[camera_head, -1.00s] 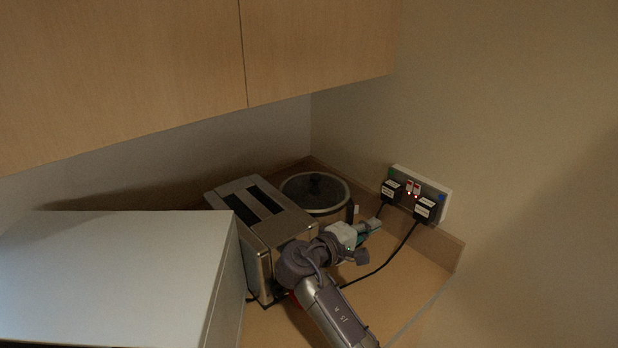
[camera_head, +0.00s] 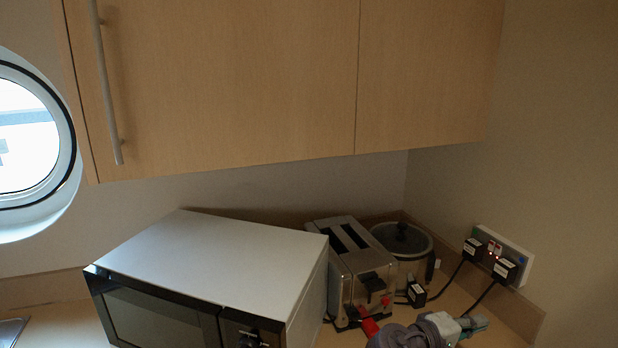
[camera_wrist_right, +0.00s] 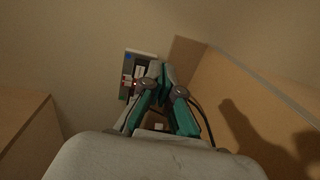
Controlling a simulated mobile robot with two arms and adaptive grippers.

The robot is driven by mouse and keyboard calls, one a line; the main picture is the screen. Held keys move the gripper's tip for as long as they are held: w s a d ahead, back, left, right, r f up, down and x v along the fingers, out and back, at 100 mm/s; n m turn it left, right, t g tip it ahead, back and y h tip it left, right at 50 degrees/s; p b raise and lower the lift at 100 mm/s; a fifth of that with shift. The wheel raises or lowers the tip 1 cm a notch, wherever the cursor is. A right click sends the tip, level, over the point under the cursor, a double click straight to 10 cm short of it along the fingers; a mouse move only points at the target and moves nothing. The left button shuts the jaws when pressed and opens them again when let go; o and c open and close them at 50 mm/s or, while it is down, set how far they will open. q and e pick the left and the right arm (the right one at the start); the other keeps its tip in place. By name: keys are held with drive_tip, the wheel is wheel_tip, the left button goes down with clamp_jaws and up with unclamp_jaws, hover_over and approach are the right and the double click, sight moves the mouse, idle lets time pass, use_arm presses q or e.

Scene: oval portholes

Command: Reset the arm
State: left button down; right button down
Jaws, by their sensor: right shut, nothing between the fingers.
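My right gripper (camera_head: 472,326) shows at the bottom right of the head view, low over the counter in front of the toaster and pot. Its fingers are shut and hold nothing. In the right wrist view its green-sided fingers (camera_wrist_right: 163,78) come together at the tips, with the wall socket (camera_wrist_right: 134,80) behind them. Most of my right arm is cut off by the bottom edge of the head view. My left gripper is not in view.
A microwave (camera_head: 220,258) stands left of the toaster (camera_head: 352,262). A lidded pot (camera_head: 402,240) sits in the corner. Two plugs fill the wall socket (camera_head: 497,256), their cables trailing to the counter. Wooden cupboards (camera_head: 270,75) hang above; a porthole (camera_head: 28,140) is at left.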

drive_tip(key=s+a+f+y, duration=0.3)
drive_tip(key=s+f+y, duration=0.5)
drive_tip(key=s+f, duration=0.75)
drive_tip(key=s+a+f+m+g+y, duration=0.25)
drive_tip(key=s+a+y, duration=0.6)
drive_tip(key=s, duration=0.65)
wheel_tip(320, 180, down, 27)
drive_tip(key=s, duration=0.1)
drive_tip(key=s+d+f+g, duration=0.2)
drive_tip(key=s+f, duration=1.4)
drive_tip(key=shift+s+f+n+h+b, duration=0.3)
drive_tip(key=shift+s+n+h+b, duration=0.1)
drive_tip(key=shift+n+h, duration=0.05)
drive_tip(key=shift+d, duration=0.1)
